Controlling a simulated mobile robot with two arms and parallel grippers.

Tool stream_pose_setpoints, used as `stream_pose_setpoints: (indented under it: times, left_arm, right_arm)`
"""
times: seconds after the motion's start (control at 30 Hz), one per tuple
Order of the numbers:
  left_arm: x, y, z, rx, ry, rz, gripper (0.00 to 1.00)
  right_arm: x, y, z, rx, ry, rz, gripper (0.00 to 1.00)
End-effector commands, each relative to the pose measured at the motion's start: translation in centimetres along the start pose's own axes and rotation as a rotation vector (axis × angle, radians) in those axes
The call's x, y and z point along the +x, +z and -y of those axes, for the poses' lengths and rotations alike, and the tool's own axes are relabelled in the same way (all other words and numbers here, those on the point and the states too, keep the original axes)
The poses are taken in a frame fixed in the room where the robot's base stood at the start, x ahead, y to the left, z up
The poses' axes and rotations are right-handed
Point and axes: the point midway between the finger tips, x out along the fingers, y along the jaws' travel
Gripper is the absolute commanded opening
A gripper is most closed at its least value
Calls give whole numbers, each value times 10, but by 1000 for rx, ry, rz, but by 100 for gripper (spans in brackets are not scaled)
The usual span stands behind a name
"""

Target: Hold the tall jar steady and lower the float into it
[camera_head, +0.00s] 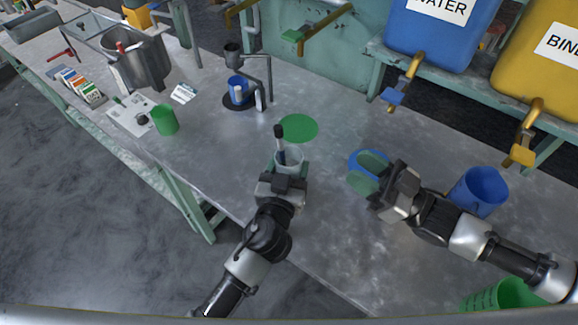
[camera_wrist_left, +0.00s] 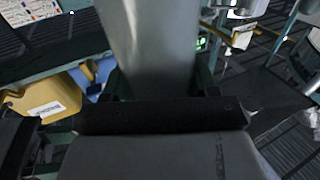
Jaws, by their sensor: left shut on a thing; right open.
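A pale, see-through tall jar (camera_head: 291,158) is at the middle of the bench. My left gripper (camera_head: 288,168) is shut on it from the front. In the left wrist view the jar (camera_wrist_left: 150,45) appears as a grey cylinder between the fingers. A slim float (camera_head: 280,143) with a dark top sticks up at the jar's mouth, tilted slightly. Its lower part appears to be in the jar, but how deep I cannot tell.
A green disc (camera_head: 299,128) lies flat behind the jar. A blue cup (camera_head: 478,192) stands beside my right arm, and a green container (camera_head: 503,294) is at lower right. A stand with a blue cup (camera_head: 238,90) and a green cup (camera_head: 164,120) are left.

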Motion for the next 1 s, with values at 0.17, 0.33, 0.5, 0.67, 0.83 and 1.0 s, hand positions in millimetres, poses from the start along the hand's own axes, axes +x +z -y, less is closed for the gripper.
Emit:
stream_pose_setpoints:
  times: [0.17, 0.33, 0.5, 0.67, 0.83, 1.0]
  left_arm:
    - [0, 0, 0, 0, 0, 0, 33]
    - [0, 0, 0, 0, 0, 0, 33]
    - [0, 0, 0, 0, 0, 0, 76]
    - [0, 0, 0, 0, 0, 0, 88]
    - [0, 0, 0, 0, 0, 0, 88]
    - [-11, 1, 0, 0, 0, 2, 88]
  right_arm:
    - [-8, 0, 0, 0, -1, 0, 40]
    - [-8, 0, 0, 0, -1, 0, 40]
    - [-8, 0, 0, 0, 0, 0, 40]
    - [-8, 0, 0, 0, 0, 0, 40]
    - [-8, 0, 0, 0, 0, 0, 40]
    - [-8, 0, 0, 0, 0, 0, 40]
